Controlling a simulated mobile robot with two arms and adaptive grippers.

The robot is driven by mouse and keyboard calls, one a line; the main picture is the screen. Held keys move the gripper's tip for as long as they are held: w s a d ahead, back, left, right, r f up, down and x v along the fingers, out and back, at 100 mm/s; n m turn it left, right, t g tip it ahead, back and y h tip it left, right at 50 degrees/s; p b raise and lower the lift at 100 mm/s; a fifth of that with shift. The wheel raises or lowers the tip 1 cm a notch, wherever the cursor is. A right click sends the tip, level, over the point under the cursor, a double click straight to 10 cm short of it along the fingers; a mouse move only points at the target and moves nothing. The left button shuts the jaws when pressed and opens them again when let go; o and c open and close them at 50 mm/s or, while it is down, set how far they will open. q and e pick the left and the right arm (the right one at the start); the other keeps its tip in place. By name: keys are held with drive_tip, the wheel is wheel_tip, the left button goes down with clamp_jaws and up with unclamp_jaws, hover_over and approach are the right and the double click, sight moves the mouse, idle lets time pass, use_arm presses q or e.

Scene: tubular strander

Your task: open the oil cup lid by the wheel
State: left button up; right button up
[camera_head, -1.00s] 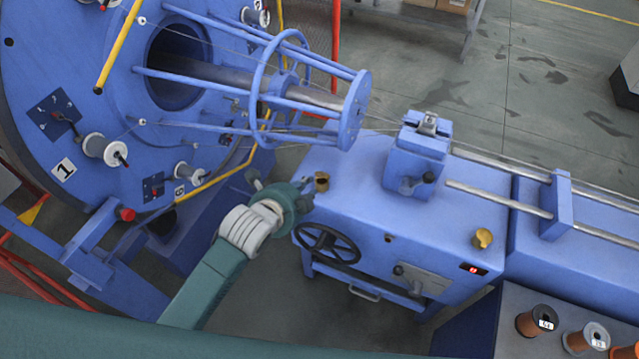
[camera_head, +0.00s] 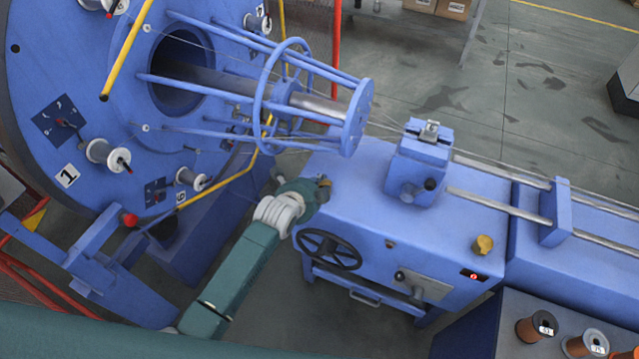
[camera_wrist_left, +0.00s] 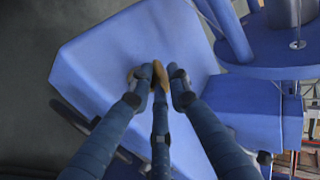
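The brass oil cup by the wheel (camera_head: 324,184) stands on the near left corner of the blue machine table, above the black handwheel (camera_head: 331,250). My left gripper (camera_head: 316,189) is right at this cup and partly covers it. In the left wrist view, the brown-gold cup lid (camera_wrist_left: 160,72) shows between the dark fingers of my left gripper (camera_wrist_left: 158,82). The fingertips are apart around it, close to its sides. I cannot tell whether they touch it, and the cup below is mostly hidden. My right gripper is out of view.
A second brass oil cup (camera_head: 483,245) sits at the table's right front. A blue clamp block (camera_head: 421,160) stands mid-table. The strander's rod cage (camera_head: 300,95) overhangs the table's back left, close to my arm. Spools (camera_head: 538,326) stand at the lower right.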

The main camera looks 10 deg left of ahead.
use_arm(q)
clamp_jaws()
drive_tip(key=shift+r+p, duration=0.2)
drive_tip(key=shift+p, duration=0.2)
drive_tip(key=g+p, duration=0.1)
drive_tip(key=p, duration=0.1)
drive_tip(key=w+r+g+y+p, duration=0.1)
drive_tip(key=p, duration=0.2)
drive_tip(key=shift+d+r+g, duration=0.15)
drive_tip(key=shift+r+g, duration=0.1)
drive_tip(key=shift+g, duration=0.05)
drive_tip(key=shift+w+g+p, duration=0.2)
drive_tip(key=shift+g+p, duration=0.15)
drive_tip(key=shift+g, duration=0.05)
drive_tip(key=shift+w+d+f+g+y, duration=0.15)
drive_tip(key=shift+g+y, duration=0.25)
drive_tip(key=shift+g, duration=0.6)
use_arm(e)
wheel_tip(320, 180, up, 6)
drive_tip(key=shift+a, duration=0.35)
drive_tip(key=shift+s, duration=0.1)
